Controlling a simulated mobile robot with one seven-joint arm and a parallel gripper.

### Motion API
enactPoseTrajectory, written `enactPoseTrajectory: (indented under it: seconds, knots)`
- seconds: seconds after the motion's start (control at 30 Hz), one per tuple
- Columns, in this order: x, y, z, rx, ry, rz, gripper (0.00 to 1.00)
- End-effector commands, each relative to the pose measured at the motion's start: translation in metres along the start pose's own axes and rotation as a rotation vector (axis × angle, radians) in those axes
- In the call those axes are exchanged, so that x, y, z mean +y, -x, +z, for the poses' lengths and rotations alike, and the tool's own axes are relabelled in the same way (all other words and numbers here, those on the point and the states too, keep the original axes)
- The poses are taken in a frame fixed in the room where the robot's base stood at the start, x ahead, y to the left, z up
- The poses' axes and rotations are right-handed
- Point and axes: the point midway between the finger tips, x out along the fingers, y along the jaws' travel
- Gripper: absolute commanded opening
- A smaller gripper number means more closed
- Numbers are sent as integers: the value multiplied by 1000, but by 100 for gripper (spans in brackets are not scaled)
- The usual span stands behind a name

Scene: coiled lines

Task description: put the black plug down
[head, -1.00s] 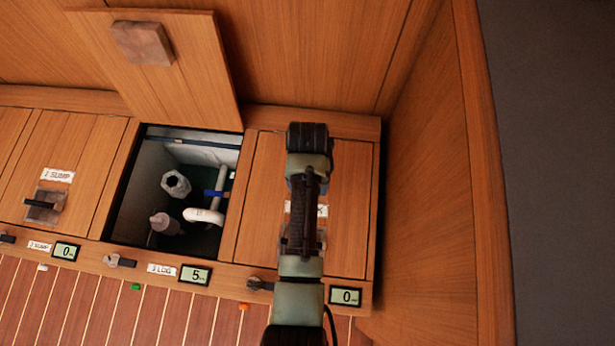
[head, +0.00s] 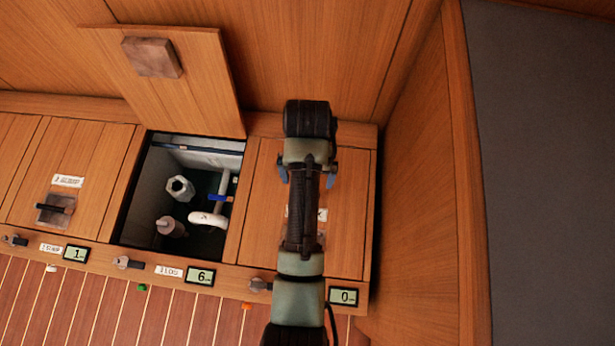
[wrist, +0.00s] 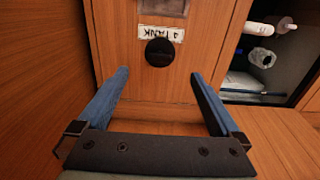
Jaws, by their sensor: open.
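The black plug (wrist: 160,52) shows in the wrist view as a round dark disc on the closed wooden lid (wrist: 128,74), just by the white TANK label (wrist: 160,33). My gripper (wrist: 158,76) is open, with its two blue fingers spread wide. The plug lies beyond the fingertips in the picture and neither finger touches it. In the head view my arm stands over the right-hand lid (head: 262,215) and hides the plug; only bits of the blue fingers show beside the wrist.
Left of that lid is an open well (head: 150,200) holding a hexagonal fitting (head: 180,188), a white pipe bend (head: 207,219) and a pinkish fitting (head: 170,227). Its removed cover (head: 190,95) leans at the back. A wooden side wall (head: 425,200) stands right. Small displays (head: 200,276) line the front.

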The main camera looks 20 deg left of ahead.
Motion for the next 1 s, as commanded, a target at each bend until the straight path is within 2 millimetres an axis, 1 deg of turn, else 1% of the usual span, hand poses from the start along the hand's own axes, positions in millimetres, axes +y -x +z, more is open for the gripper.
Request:
enactPoseTrajectory:
  seconds: [0.03,0.13,0.27,0.47,0.57,0.63,0.67,0.7,0.77,0.8,0.87,0.9,0.97,1.0]
  knots:
    - [0,10,0,2,0,0,100]
    - [0,20,0,1,0,0,100]
    - [0,24,0,0,0,0,100]
    - [0,24,-1,1,0,0,100]
    - [2,33,-12,52,-4,-2,100]
    - [5,52,-36,155,-10,-4,100]
    - [8,64,-49,217,-15,-5,100]
    - [12,86,-69,315,-21,-5,100]
    - [19,126,-101,486,-30,-4,100]
    - [25,159,-121,609,-37,-1,100]
    - [34,212,-144,794,-46,7,100]
    - [40,248,-155,913,-51,14,100]
    - [49,305,-166,1089,-60,27,100]
    - [54,342,-168,1204,-65,37,100]
